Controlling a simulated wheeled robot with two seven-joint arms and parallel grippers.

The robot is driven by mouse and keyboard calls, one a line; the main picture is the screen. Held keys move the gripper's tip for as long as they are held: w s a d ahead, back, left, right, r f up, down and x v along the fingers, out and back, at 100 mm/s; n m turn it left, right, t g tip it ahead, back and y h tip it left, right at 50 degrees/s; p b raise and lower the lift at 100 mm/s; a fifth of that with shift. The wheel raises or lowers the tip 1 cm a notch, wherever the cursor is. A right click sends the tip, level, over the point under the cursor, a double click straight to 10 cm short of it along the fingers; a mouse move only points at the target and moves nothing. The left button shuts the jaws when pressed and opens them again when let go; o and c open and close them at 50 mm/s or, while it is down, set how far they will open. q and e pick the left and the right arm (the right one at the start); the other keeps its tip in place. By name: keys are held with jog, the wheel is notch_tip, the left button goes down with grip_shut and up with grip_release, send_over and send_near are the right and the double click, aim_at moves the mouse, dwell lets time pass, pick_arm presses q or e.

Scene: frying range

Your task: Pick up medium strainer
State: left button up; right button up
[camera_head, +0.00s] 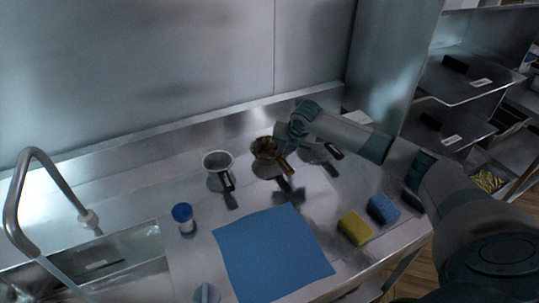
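Three handled vessels stand in a row on the steel counter (190,262). The left one (217,160) is pale and round with a dark handle towards me. The middle one (266,153) is brown with a brownish handle. The right one (313,153) is grey with a dark-tipped handle and is partly covered by my arm. I cannot tell for sure which is the medium strainer. My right gripper (288,132) reaches in from the right, above and behind the middle and right vessels. Its fingers are too small and dark to read, and contact is unclear. My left gripper is not in view.
A blue mat (272,254) lies in front, with a yellow sponge (354,228) and blue sponge (383,208) to its right. A blue-topped cup (184,217) stands left of it. A sink with a curved tap (18,205) is at left. A wall bounds the back; shelves (470,78) stand right.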

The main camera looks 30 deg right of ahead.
jog(key=shift+c, duration=0.4)
grip_shut()
jog(key=shift+r, duration=0.1)
jog(key=shift+w+r+b, duration=0.1)
jog(key=shift+r+b, duration=0.3)
jog(key=shift+r, duration=0.1)
jog(key=r, duration=0.1)
jog(key=r+b, duration=0.1)
jog(key=s+r, duration=0.1)
jog(key=shift+d+r+b, duration=0.1)
jog(key=shift+d+b, duration=0.2)
jog(key=shift+b, duration=0.05)
jog(key=s+d+r+b, duration=0.3)
jog(key=s+d+r, duration=0.2)
jog(key=s, duration=0.4)
jog(key=shift+v, duration=0.85)
jog(key=shift+w, duration=0.25)
